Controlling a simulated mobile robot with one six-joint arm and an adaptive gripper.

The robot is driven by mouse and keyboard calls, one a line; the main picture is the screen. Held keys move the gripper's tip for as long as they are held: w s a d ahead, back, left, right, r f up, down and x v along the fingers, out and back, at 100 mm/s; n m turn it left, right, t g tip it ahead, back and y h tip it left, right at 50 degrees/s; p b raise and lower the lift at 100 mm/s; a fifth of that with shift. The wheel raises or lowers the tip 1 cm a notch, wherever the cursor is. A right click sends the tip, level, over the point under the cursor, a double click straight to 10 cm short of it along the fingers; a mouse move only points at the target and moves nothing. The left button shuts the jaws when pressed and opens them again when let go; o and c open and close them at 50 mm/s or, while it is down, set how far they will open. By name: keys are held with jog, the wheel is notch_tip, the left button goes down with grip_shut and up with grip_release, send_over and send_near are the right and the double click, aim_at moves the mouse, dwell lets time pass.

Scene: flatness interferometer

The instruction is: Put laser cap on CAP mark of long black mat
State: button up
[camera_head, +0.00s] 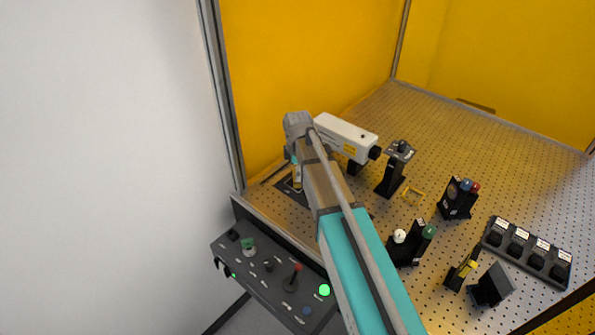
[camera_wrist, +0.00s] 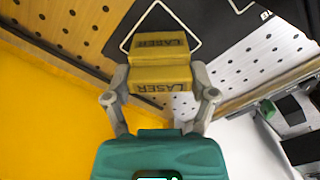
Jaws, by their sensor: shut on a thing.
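My gripper (camera_wrist: 160,82) is shut on the laser cap (camera_wrist: 162,75), a yellow block with LASER printed on two faces. One finger is on each side of it. The long black mat (camera_wrist: 228,52) lies behind the cap in the wrist view. A white outline on it is partly hidden by the cap; its label is not readable. I cannot tell whether the cap touches the mat.
The white laser housing (camera_head: 345,138) stands right of my gripper, with a black post mount (camera_head: 395,168) beyond it. Several optics mounts and a black holder tray (camera_head: 527,250) stand to the right. A control panel (camera_head: 270,268) is in front. Yellow walls close the back.

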jog(key=o, duration=0.8)
jog(key=shift+r, duration=0.15)
jog(key=shift+r+p, duration=3.35)
jog(key=shift+p, duration=0.2)
